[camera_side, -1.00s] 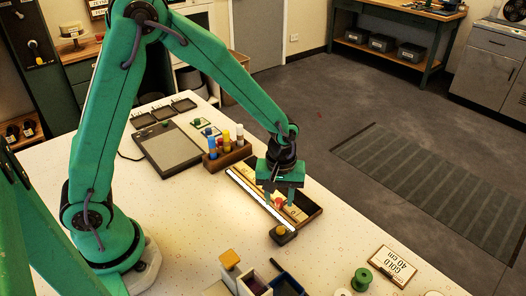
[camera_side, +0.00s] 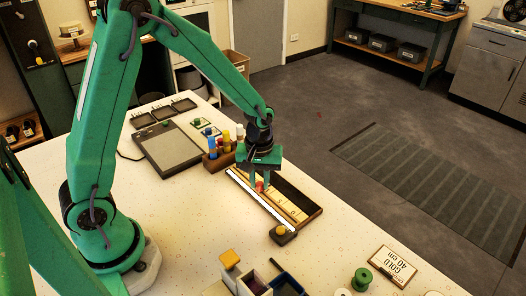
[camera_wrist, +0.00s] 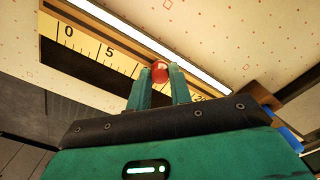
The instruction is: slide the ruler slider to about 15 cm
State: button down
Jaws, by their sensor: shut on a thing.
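The ruler (camera_wrist: 88,42) is a pale yellow scale in a dark, wood-edged frame, with the marks 0 and 5 readable at the left in the wrist view. In the side view the ruler (camera_side: 289,209) lies along the table's far edge. The slider's red knob (camera_wrist: 160,72) sits between the fingertips of my gripper (camera_wrist: 160,76). In the side view the knob (camera_side: 259,187) is partly covered by my gripper (camera_side: 260,187), which is shut on it. The knob stands past the 5 mark; a partly hidden number starting with 2 shows to its right. The fingers hide the marks directly under it.
A bright white strip (camera_side: 255,199) runs beside the ruler. A rack of coloured bottles (camera_side: 216,158) stands close to the ruler's far-left end. A dark block with a yellow button (camera_side: 282,234) sits at its near end. A sign reading GOLD 40 cm (camera_side: 389,266) lies at the front right.

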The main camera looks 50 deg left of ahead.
jog(key=shift+a, duration=1.2)
jog(key=c, duration=1.3)
grip_release()
jog(key=shift+o, duration=0.2)
jog(key=shift+r, duration=0.1)
notch_tip(320, 180, up, 8)
